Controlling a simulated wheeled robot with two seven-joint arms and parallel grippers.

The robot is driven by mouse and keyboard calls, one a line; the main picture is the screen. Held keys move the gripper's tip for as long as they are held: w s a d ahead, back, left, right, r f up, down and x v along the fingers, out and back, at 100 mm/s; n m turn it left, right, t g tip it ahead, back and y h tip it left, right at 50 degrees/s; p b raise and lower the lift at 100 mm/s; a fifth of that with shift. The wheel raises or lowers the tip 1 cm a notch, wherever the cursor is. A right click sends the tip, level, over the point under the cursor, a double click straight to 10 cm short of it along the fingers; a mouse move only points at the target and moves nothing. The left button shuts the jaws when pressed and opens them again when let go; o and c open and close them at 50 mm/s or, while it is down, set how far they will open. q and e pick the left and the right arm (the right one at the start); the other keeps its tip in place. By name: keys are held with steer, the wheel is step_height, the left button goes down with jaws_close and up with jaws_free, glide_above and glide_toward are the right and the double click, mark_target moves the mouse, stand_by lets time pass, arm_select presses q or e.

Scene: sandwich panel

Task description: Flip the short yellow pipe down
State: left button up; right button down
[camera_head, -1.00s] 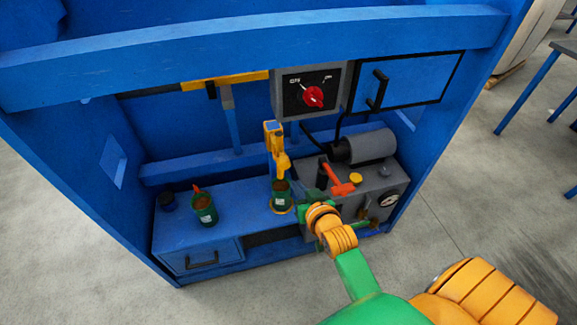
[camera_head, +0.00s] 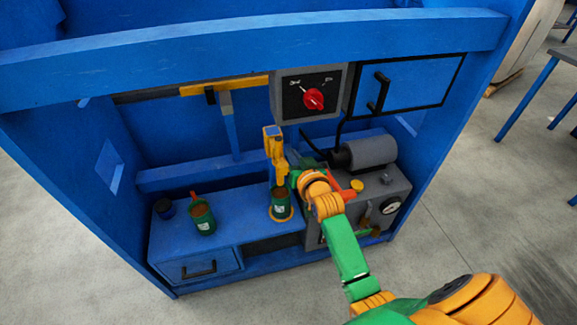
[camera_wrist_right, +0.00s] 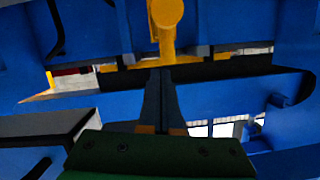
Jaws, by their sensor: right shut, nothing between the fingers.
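A short yellow pipe-like piece (camera_head: 275,150) stands upright above the blue bench in the head view. A yellow piece with a rounded end (camera_wrist_right: 166,14) shows at the top of the right wrist view and seems to be the same one. My right gripper (camera_head: 290,178) is just right of its lower part in the head view. In the wrist view the dark fingers (camera_wrist_right: 159,74) are shut and empty, their tips near the foot of the yellow piece. I cannot tell whether they touch it. My left gripper is not in view.
A green can (camera_head: 281,205) stands on a yellow ring below the yellow piece. A grey machine (camera_head: 388,185) is right, partly behind my arm. A red-knob panel (camera_head: 313,86) and blue cupboard (camera_head: 420,80) hang above.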

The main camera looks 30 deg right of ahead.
steer(key=f, duration=0.1)
steer(key=w+f, duration=0.1)
steer(key=f, duration=0.1)
steer(key=f+b, duration=0.1)
steer(key=shift+w+a+f, duration=0.15)
steer(key=shift+w+a, duration=0.1)
steer(key=shift+a, duration=0.05)
step_height(320, 180, down, 13)
steer(key=b, duration=0.9)
steer(key=shift+r, duration=0.2)
